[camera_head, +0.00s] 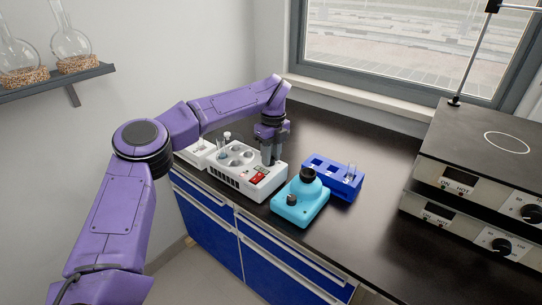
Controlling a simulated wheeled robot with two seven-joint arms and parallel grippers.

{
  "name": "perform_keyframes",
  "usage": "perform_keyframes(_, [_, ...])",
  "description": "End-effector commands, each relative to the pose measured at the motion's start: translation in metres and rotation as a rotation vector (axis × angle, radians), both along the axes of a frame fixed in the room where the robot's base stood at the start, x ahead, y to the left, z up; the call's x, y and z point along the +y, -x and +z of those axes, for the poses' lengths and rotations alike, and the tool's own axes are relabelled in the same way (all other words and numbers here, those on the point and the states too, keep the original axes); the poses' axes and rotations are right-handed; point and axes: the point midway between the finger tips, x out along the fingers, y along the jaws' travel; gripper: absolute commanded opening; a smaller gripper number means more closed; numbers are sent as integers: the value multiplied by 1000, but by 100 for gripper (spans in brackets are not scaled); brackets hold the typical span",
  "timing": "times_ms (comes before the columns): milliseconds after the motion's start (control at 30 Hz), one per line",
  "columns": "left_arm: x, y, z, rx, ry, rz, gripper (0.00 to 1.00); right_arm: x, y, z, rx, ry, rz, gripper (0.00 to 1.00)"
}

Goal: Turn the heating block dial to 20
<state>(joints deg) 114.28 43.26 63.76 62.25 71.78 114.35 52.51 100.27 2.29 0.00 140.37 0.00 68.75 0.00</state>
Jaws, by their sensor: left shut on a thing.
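My left gripper (268,162) points down at the right end of the block, just behind the display. Its fingers are shut on the block's dial, which they hide. The dial's setting and the number on the display are too small to read. My right gripper is not in view.
A turquoise mixer (302,209) stands close to the right of the block, with a blue tube rack (343,181) behind it. Two stacked hot plates (490,150) with a stand rod fill the right. The bench (375,240) between is clear. A wall shelf (60,78) holds flasks.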

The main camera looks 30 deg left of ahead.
Motion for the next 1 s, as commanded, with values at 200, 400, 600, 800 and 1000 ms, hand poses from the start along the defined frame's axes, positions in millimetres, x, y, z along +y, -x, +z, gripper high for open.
perform_keyframes(200, [0,0,0,0,0,1,0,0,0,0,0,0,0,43])
perform_keyframes(400, [0,0,0,0,0,0,56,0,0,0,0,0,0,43])
perform_keyframes(600, [0,0,2,-1,0,-1,56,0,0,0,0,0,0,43])
perform_keyframes(800, [-1,-3,36,-5,-1,1,56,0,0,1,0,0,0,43])
perform_keyframes(1000, [-2,-5,83,-5,-2,1,56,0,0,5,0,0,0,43])
